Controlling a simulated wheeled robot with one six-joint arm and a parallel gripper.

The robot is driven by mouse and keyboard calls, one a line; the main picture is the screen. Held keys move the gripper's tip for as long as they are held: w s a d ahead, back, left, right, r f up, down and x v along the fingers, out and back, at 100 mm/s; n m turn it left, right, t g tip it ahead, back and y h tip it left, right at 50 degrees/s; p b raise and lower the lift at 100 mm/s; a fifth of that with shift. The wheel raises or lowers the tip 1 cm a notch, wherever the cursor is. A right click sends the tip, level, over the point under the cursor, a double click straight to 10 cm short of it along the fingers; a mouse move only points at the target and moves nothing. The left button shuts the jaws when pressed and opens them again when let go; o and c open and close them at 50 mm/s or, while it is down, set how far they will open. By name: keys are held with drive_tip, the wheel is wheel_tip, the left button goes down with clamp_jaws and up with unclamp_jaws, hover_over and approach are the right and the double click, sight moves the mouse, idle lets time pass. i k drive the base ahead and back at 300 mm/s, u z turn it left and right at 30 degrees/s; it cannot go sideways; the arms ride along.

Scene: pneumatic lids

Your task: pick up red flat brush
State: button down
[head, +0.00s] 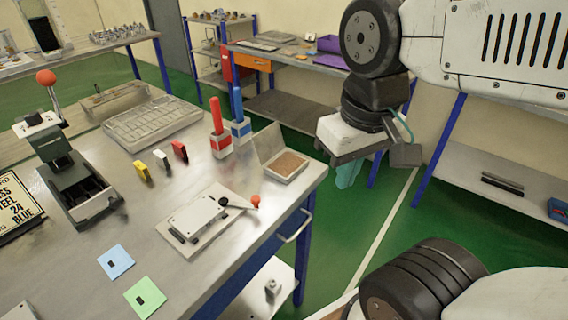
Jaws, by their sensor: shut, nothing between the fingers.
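The red flat brush (217,117) stands upright on the metal workbench (170,190), near its far right side. Its red handle rises from a red and white block, and its bristles cannot be made out. A similar blue brush (236,105) stands just behind it to the right. My gripper (347,172) hangs past the right edge of the bench, over the green floor, well to the right of the red brush and apart from it. It is shut and empty; its teal fingertips are partly hidden by the wrist.
A lever press (70,175) stands at left. A plate fixture (205,222) with a red-knobbed lever lies in front.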

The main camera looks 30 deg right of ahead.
sight(215, 105)
drive_tip(key=k, duration=0.5)
drive_tip(key=z, duration=1.75)
drive_tip(key=i, duration=1.15)
drive_tip(key=u, duration=2.5)
drive_tip(key=i, duration=0.5)
drive_tip(key=u, duration=0.05)
